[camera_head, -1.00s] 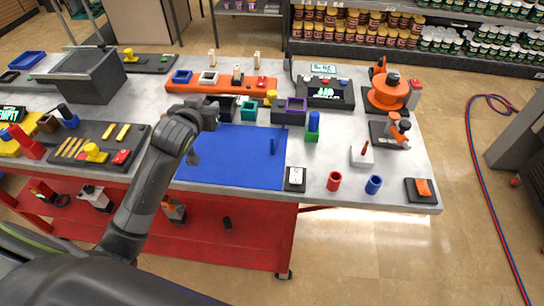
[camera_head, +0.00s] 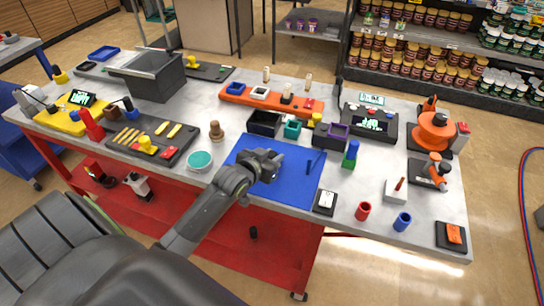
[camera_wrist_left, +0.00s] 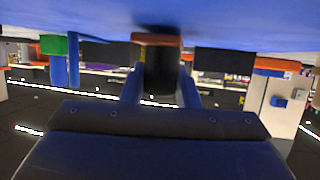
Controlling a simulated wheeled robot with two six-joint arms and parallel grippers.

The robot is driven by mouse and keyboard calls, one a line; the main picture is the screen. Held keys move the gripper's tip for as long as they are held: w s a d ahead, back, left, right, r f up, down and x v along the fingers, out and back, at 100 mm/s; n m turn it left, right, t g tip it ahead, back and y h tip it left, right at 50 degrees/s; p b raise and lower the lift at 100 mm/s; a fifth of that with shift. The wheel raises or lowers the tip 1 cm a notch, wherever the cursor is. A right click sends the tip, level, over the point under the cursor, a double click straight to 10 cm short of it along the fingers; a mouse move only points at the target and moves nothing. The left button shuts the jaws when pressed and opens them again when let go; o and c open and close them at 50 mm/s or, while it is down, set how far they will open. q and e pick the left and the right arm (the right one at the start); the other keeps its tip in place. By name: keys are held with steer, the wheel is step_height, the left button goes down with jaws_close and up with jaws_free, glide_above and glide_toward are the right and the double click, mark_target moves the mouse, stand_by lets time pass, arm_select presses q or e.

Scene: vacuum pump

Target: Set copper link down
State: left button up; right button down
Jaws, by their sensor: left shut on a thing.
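My left gripper (camera_head: 273,166) is over the middle of the blue mat (camera_head: 300,188) and hides part of it. In the left wrist view its two fingers (camera_wrist_left: 160,88) are shut on a dark piece with a copper-brown edge (camera_wrist_left: 157,39), which I take to be the copper link. The piece is close to the blue surface; I cannot tell whether it touches. The link cannot be made out in the head view. My right gripper is not in view.
A small blue pin (camera_head: 309,167) stands on the mat's right part. A teal-topped round dish (camera_head: 199,160) sits left. A white switch block (camera_head: 325,202) is at the right.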

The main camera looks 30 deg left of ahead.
arm_select(q)
steer(key=shift+f, duration=0.2)
steer(key=o, duration=1)
steer(key=shift+r, duration=0.2)
steer(key=shift+s, duration=0.35)
steer(key=b+v, duration=0.1)
steer(key=v, duration=1)
steer(key=shift+s+r, duration=0.1)
steer(key=shift+r, duration=0.05)
